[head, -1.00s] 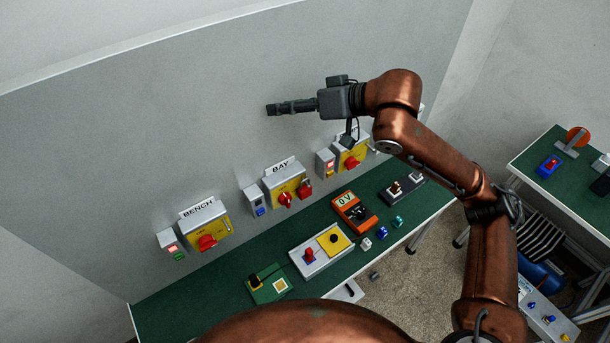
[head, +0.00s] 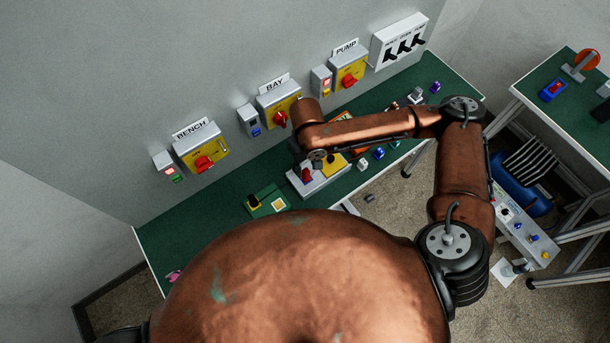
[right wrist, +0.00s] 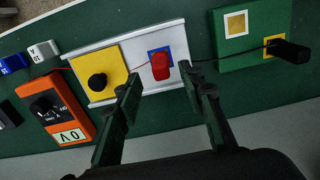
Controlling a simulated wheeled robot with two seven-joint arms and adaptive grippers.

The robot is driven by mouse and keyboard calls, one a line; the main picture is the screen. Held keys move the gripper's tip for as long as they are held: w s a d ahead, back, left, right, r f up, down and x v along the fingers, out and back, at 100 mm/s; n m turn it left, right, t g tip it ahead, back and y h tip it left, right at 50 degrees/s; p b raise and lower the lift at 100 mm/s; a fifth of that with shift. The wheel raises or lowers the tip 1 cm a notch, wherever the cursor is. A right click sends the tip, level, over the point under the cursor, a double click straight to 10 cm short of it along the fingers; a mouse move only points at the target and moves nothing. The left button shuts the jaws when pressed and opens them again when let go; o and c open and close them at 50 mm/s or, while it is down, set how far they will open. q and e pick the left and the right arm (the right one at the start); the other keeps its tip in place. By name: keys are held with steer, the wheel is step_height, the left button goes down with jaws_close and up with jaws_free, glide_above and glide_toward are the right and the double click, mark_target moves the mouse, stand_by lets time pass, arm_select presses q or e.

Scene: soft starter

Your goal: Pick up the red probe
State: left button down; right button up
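The red probe (right wrist: 160,67) stands on a blue square of a light grey tray (right wrist: 118,51) in the right wrist view, with a thin dark lead beside it. In the head view the probe (head: 307,176) is partly hidden by my right arm. My right gripper (right wrist: 163,82) is open and empty. Its two dark fingers point at the tray, and the red probe appears between their tips. I cannot tell how far above the probe they are. In the head view the right gripper is mostly hidden behind its own arm. My left gripper is out of view.
A black probe (right wrist: 97,84) stands on the tray's yellow square. Another black probe (right wrist: 288,50) lies at a green board (right wrist: 228,55). An orange meter (right wrist: 60,108) reads 0 V. Wall switch boxes marked BENCH (head: 202,146), BAY and PUMP stand behind the green bench.

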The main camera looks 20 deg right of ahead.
mark_target(306, 171)
step_height(306, 171, down, 4)
steer(key=shift+f, duration=0.15)
steer(key=shift+a, duration=0.1)
steer(key=shift+c, duration=0.2)
jaws_close()
